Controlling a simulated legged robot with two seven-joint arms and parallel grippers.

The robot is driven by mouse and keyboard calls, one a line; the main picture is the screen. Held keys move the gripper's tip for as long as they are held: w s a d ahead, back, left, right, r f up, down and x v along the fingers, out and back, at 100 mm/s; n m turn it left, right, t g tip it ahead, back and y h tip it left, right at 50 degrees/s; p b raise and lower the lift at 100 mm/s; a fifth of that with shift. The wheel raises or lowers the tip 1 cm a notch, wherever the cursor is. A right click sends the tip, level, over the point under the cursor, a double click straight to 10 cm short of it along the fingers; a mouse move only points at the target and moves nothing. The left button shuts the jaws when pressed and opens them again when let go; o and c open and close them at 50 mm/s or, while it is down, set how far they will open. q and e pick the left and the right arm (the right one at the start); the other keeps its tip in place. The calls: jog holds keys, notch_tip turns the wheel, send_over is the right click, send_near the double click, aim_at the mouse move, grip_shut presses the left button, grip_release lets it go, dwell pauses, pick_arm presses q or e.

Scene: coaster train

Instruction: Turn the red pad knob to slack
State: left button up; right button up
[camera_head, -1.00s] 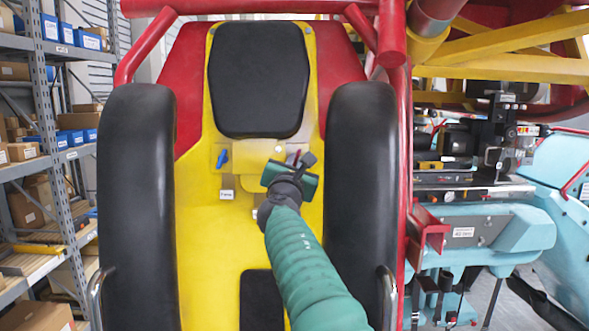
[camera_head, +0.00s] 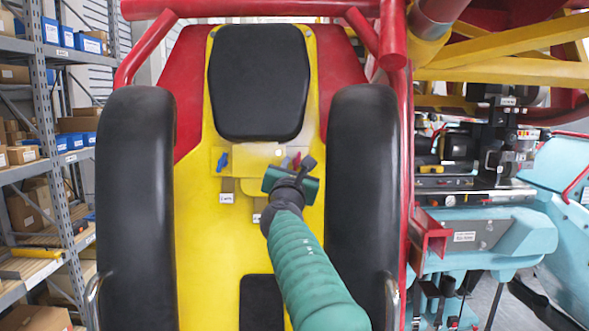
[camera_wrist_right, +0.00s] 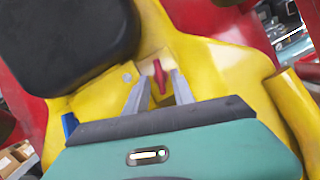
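The red pad knob (camera_head: 296,160) sits on the yellow seat panel below the black seat pad, partly hidden by my right gripper (camera_head: 295,168). In the right wrist view the red knob (camera_wrist_right: 159,76) shows between the two grey fingers of my right gripper (camera_wrist_right: 161,80). The fingers are apart, with a gap on each side of the knob; I cannot tell how deep they reach around it. A blue knob (camera_head: 223,161) sits left on the same panel, its edge also showing in the right wrist view (camera_wrist_right: 69,123). My left gripper is not in view.
A black seat pad (camera_head: 257,80) lies above the knobs. Thick black side bolsters (camera_head: 137,200) (camera_head: 361,200) flank the seat. Small labels (camera_head: 227,198) are below the blue knob. Shelving (camera_head: 48,110) stands left; teal machinery (camera_head: 480,235) stands right.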

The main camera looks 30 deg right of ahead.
jog(key=shift+s, duration=0.1)
jog(key=b+v, duration=1)
jog(key=v, duration=0.6)
jog(key=shift+s+a+f, duration=0.2)
jog(key=shift+a, duration=0.05)
